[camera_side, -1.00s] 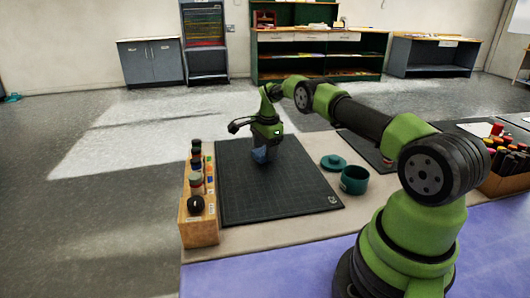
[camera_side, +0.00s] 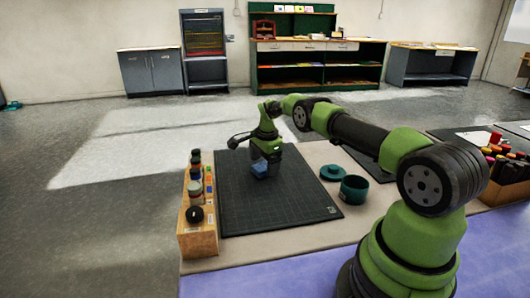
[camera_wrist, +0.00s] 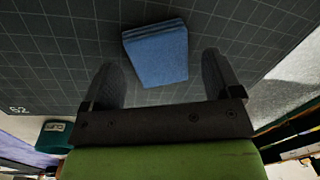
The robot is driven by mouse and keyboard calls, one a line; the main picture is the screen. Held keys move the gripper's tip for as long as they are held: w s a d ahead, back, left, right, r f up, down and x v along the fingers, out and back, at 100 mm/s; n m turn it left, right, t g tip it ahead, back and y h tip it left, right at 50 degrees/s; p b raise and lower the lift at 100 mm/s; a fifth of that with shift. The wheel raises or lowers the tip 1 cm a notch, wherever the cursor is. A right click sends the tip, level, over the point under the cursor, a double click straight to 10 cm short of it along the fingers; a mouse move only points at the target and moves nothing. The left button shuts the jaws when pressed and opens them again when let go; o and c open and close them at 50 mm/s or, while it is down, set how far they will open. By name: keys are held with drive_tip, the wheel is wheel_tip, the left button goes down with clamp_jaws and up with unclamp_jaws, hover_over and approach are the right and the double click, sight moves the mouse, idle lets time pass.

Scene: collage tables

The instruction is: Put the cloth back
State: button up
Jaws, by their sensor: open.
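The cloth is a folded blue square (camera_wrist: 157,54) lying on the dark gridded cutting mat (camera_wrist: 50,50). In the side view the cloth (camera_side: 260,169) shows as a small blue patch below my gripper (camera_side: 266,158). In the wrist view my gripper (camera_wrist: 162,85) is open. Its two fingers stand left and right of the near part of the cloth, with a gap on each side. Most of the cloth lies beyond the fingertips. The cutting mat (camera_side: 290,205) covers the middle of the table.
A wooden rack (camera_side: 198,235) with several jars stands along the mat's left edge. A teal pot (camera_side: 354,190) and its lid (camera_side: 333,173) sit to the right of the mat. A box of markers (camera_side: 500,180) is at the far right. The mat's front half is clear.

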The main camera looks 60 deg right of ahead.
wheel_tip(320, 180, up, 12)
drive_tip(key=s, duration=0.1)
drive_tip(key=s+a+r+n+t, duration=0.2)
drive_tip(key=s+a+r+n, duration=0.15)
drive_tip(key=a+r, duration=0.5)
drive_tip(key=s+a+r+n+t, duration=0.1)
drive_tip(key=s+a+r+n, duration=0.3)
drive_tip(key=a+r, duration=0.45)
drive_tip(key=s+a+n+t+y, duration=0.1)
drive_tip(key=s+a+n, duration=0.4)
drive_tip(key=s, duration=0.4)
drive_tip(key=s+a+n+t+y, duration=0.1)
drive_tip(key=s+a+n+t, duration=0.1)
drive_tip(key=s+a+n, duration=0.3)
drive_tip(key=s+n, duration=0.1)
drive_tip(key=s, duration=0.2)
drive_tip(key=shift+s+a+y, duration=0.3)
drive_tip(key=shift+s, duration=0.05)
